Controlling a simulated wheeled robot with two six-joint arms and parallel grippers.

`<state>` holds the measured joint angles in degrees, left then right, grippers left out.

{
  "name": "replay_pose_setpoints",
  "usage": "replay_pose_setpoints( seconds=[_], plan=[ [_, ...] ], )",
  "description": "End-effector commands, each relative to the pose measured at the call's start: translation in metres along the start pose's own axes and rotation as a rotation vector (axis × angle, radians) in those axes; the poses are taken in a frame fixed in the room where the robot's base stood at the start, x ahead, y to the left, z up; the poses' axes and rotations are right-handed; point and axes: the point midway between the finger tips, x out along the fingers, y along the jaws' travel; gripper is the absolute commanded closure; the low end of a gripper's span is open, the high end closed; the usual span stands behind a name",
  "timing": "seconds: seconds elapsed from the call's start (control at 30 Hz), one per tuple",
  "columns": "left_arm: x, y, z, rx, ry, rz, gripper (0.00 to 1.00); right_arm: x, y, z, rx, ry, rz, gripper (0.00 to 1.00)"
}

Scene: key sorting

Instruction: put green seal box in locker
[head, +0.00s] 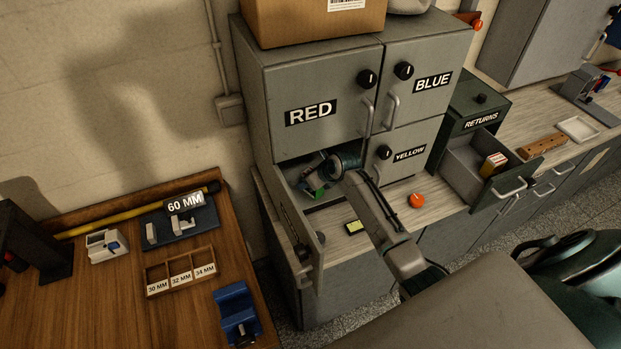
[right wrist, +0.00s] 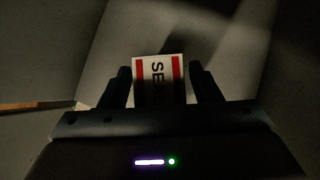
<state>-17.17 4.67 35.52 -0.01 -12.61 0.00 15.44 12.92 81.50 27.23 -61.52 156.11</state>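The lower-left locker compartment stands open, its door (head: 297,228) swung out toward me. My right arm reaches into it, and its wrist covers much of the opening. A small green patch (head: 318,193) shows inside by the wrist, probably the green seal box. In the right wrist view a box with a white, red-striped SEAL label (right wrist: 159,80) sits between the two dark fingers of my right gripper (right wrist: 160,84). The fingers lie close along both sides; whether they press on it is not clear. My left gripper is not in view.
Closed doors RED (head: 318,90), BLUE (head: 420,75) and YELLOW (head: 412,140) surround the opening. The RETURNS drawer (head: 465,172) is pulled out at right. An orange knob (head: 416,200) is on the counter. A wooden bench (head: 110,285) with trays stands at left.

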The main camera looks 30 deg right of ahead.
Motion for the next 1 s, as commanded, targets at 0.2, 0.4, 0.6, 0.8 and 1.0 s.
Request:
replay_pose_setpoints(
  seconds=[0.2,0.4,0.6,0.8,1.0],
  plan=[
    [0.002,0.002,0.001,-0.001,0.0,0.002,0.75,-0.002,0.0,0.001,-0.001,-0.001,-0.001,0.43],
    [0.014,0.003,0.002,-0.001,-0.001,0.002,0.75,-0.017,-0.002,-0.009,-0.002,0.001,-0.002,0.43],
    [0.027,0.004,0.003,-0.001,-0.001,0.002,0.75,-0.046,-0.001,-0.047,-0.004,0.002,-0.003,0.43],
    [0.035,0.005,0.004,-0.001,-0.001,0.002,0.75,-0.071,-0.001,-0.076,-0.004,0.002,-0.002,0.43],
    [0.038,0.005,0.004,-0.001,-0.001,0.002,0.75,-0.085,-0.001,-0.091,-0.001,0.001,0.0,0.43]
  ],
)
